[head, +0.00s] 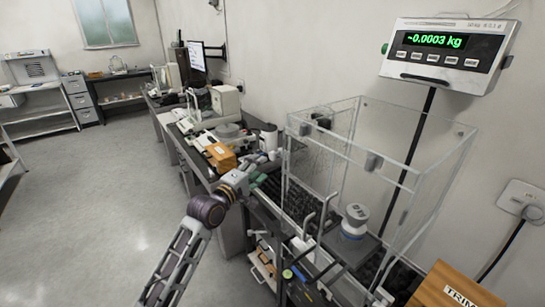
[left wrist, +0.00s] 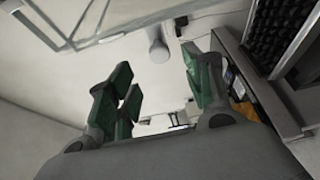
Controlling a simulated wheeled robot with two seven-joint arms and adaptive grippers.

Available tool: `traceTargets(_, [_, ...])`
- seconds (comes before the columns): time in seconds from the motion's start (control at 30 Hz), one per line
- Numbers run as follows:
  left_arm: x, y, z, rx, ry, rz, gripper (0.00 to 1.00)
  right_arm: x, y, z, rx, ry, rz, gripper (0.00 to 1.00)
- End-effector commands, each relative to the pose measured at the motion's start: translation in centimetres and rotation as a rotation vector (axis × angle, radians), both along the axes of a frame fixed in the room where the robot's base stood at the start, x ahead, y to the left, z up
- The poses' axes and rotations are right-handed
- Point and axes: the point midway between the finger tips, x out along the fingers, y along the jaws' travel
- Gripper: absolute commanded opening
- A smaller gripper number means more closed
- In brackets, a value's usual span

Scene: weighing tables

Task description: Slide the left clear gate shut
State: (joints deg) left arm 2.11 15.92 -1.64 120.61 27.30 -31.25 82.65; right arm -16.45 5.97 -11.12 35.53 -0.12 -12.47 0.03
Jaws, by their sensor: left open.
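The clear weighing enclosure (head: 412,172) stands right of centre in the head view. Its left clear gate is hard to tell from the other see-through panels; I cannot tell how far it stands open. A grey knob (head: 372,162) shows on one panel. My left gripper (head: 268,168) is just outside the enclosure's left side, apart from the panels as far as I can see. In the left wrist view my left gripper (left wrist: 160,88) has its green fingers spread and empty. A grey cylindrical knob (left wrist: 157,46) shows beyond and between them, near a clear panel edge (left wrist: 110,36). My right gripper is out of view.
A weight with a blue band (head: 354,221) stands inside the enclosure. The display (head: 436,41) above reads -0.0003 kg. An orange block (head: 221,157) and cluttered equipment crowd the bench beyond my left gripper. A wooden box (head: 455,288) is at lower right. The floor at left is clear.

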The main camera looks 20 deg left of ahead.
Motion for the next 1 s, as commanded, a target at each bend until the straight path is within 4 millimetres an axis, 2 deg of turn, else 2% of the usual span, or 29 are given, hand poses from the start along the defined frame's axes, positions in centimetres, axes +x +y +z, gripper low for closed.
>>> traceTargets(0.3, [2.7,-0.7,0.1,-0.001,-0.002,0.0,0.51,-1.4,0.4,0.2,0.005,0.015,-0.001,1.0])
traceTargets(1.0, [8.3,-2.3,0.1,0.0,-0.001,-0.001,0.51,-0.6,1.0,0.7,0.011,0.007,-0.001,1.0])
